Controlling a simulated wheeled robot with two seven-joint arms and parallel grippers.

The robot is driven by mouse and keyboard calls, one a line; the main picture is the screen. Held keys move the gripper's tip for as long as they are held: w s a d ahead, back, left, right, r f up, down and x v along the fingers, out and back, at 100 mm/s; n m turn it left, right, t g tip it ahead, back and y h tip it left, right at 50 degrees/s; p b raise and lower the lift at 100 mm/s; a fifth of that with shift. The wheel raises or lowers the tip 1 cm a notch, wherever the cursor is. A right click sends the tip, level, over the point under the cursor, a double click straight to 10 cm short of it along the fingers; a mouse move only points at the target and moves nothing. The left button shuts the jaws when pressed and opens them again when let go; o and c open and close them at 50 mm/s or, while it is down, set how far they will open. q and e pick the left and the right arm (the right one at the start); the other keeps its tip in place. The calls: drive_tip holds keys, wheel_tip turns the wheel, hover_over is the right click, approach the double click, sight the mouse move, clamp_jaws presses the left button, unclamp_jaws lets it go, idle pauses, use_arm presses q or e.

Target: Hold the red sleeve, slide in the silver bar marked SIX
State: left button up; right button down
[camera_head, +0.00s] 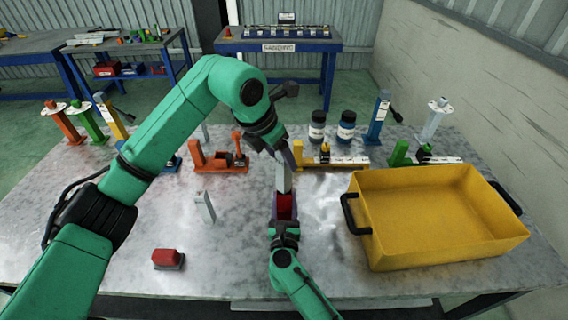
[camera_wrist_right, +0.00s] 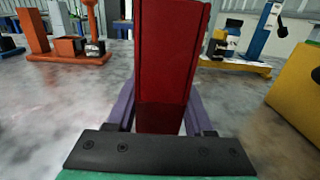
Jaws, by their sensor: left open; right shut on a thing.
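The red sleeve (camera_head: 286,207) stands upright in front of me, and my right gripper (camera_head: 285,226) is shut on it. In the right wrist view the sleeve (camera_wrist_right: 170,65) rises between the purple fingers (camera_wrist_right: 160,118). A silver bar (camera_head: 283,177) stands upright at the sleeve's top, its lower end at or inside the opening; I cannot tell how deep. No marking on it is readable. My left gripper (camera_head: 286,156) is open, close around or beside the bar's upper end. Another silver bar (camera_head: 204,207) stands apart on the table to the left.
A yellow crate (camera_head: 375,235) with black handles fills the table's right side. A red block (camera_head: 168,258) lies at the front left. Orange (camera_head: 220,168), yellow and green fixtures and two dark jars (camera_head: 346,127) line the back. The front middle-left is mostly clear.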

use_arm(q)
drive_tip(key=v, duration=0.9)
drive_tip(key=shift+o, duration=0.3)
drive_tip(key=shift+a, duration=0.1)
